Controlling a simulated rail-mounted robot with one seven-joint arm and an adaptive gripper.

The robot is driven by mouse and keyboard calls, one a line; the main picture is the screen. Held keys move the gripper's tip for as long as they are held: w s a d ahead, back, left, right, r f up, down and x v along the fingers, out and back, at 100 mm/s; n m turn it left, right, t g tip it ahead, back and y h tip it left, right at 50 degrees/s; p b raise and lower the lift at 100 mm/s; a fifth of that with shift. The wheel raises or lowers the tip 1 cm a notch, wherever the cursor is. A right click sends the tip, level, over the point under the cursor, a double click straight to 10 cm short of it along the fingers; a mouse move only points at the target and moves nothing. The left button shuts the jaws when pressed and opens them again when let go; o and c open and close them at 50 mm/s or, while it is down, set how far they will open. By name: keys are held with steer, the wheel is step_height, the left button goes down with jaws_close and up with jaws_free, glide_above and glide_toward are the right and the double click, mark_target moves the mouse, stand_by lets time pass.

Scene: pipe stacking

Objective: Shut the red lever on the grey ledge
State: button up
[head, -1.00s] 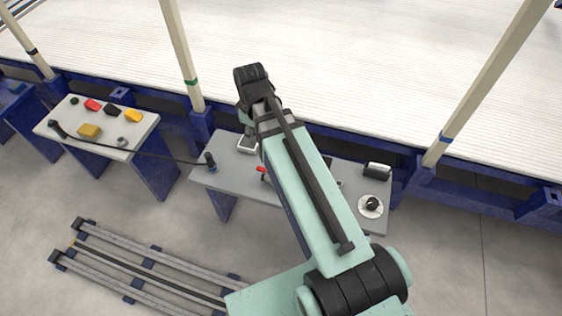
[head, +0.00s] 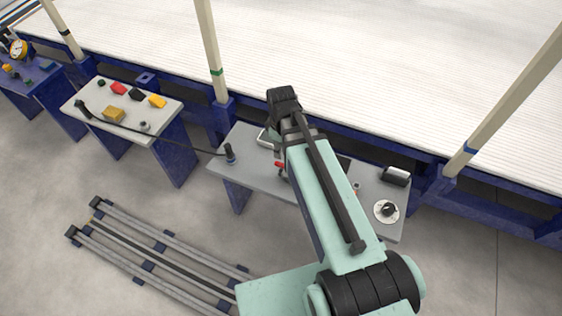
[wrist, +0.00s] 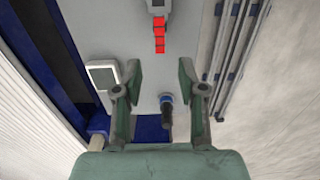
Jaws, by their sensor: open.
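The red lever (wrist: 159,36) shows near the top middle of the wrist view, joined to a small grey body (wrist: 158,6). In the head view the red lever (head: 280,165) is a small red spot beside my arm, which hides much around it. The grey ledge (head: 236,174) is a grey tabletop on blue legs. My gripper (wrist: 161,80) is open and empty in the wrist view, with its fingers wide apart. The lever lies beyond the fingertips, between their lines, with no contact visible. Whether the lever is raised or flat I cannot tell.
A black knob with a blue collar (wrist: 167,108) stands between the fingers in the wrist view. A pale box (wrist: 103,76) is beside the left finger. A round dial (head: 386,211) sits on the ledge's right end. Another table (head: 168,116) stands to the left.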

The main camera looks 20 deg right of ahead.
mark_target(281, 164)
step_height(281, 164, down, 8)
steer(key=shift+f, duration=0.25)
stand_by(0.4)
jaws_close()
